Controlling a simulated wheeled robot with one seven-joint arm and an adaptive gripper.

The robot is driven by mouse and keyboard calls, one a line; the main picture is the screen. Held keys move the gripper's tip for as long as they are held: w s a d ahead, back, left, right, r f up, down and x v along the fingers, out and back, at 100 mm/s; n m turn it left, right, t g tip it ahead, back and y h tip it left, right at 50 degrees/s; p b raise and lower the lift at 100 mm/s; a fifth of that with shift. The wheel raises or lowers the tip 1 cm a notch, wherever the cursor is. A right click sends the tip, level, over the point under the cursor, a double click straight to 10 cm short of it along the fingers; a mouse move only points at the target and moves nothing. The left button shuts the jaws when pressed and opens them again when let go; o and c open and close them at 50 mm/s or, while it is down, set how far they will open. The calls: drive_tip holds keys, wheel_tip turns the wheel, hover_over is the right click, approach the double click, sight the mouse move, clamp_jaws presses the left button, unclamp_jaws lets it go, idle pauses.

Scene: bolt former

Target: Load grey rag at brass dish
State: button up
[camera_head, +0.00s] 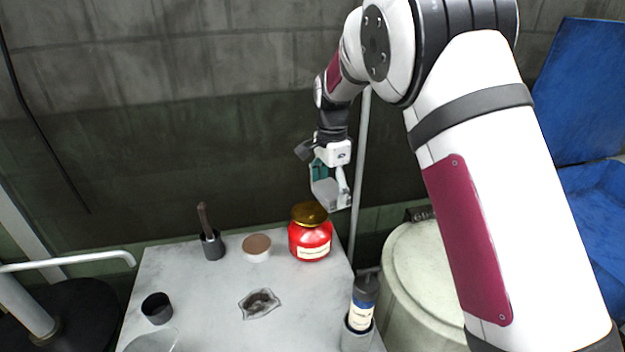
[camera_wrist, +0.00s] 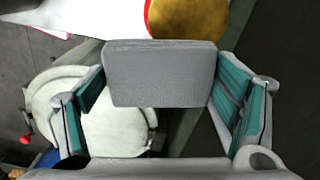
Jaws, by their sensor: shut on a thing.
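My gripper (camera_head: 331,180) is shut on the grey rag (camera_head: 327,194), a flat grey block held up in the air, above and a little right of the red jar (camera_head: 310,240). In the wrist view the rag (camera_wrist: 160,75) spans the space between the two teal-lined fingers. A round brass-coloured piece (camera_head: 310,213), which looks like the brass dish, sits on top of the red jar. It also shows at the top edge of the wrist view (camera_wrist: 186,16), beyond the rag and apart from it.
The pale table (camera_head: 205,300) also holds a dark cup with a handle standing in it (camera_head: 212,244), a brown-topped tub (camera_head: 256,248), a crumpled clear packet (camera_head: 260,303), a black cup (camera_head: 157,308) and a bottle (camera_head: 361,310). A pale drum (camera_head: 420,285) stands right of the table.

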sight(310, 212)
drive_tip(key=w+a+r+m, duration=0.1)
drive_tip(key=w+a+m, duration=0.1)
drive_tip(key=a+m, duration=0.25)
drive_tip(key=shift+n, duration=0.45)
drive_tip(key=shift+s+a+f, duration=0.1)
drive_tip(key=shift+a+f, duration=0.05)
drive_tip(key=shift+f, duration=2.7)
drive_tip(key=shift+f+b, duration=0.45)
drive_tip(key=shift+f, duration=0.55)
drive_tip(key=shift+r+p, duration=0.35)
drive_tip(key=shift+r, duration=3.2)
